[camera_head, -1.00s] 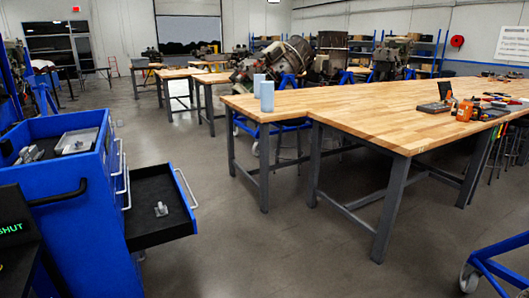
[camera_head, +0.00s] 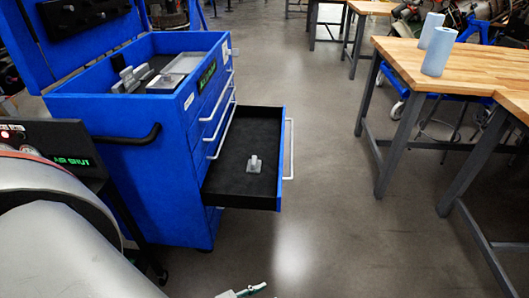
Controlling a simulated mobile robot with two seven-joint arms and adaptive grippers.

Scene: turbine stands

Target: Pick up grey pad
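A small grey pad-like piece (camera_head: 254,163) with a raised grip sits on the black floor of the open drawer (camera_head: 229,182) of the blue tool cart (camera_head: 160,190). Similar grey pieces (camera_head: 130,78) stand in the cart's open top, beside a light grey tray (camera_head: 183,63). I cannot tell which of these the task names.
A large grey rounded body (camera_head: 60,240) fills the lower left. A wooden workbench (camera_head: 465,62) with blue paper rolls (camera_head: 437,52) stands at right. Clear floor (camera_head: 320,180) lies between cart and bench.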

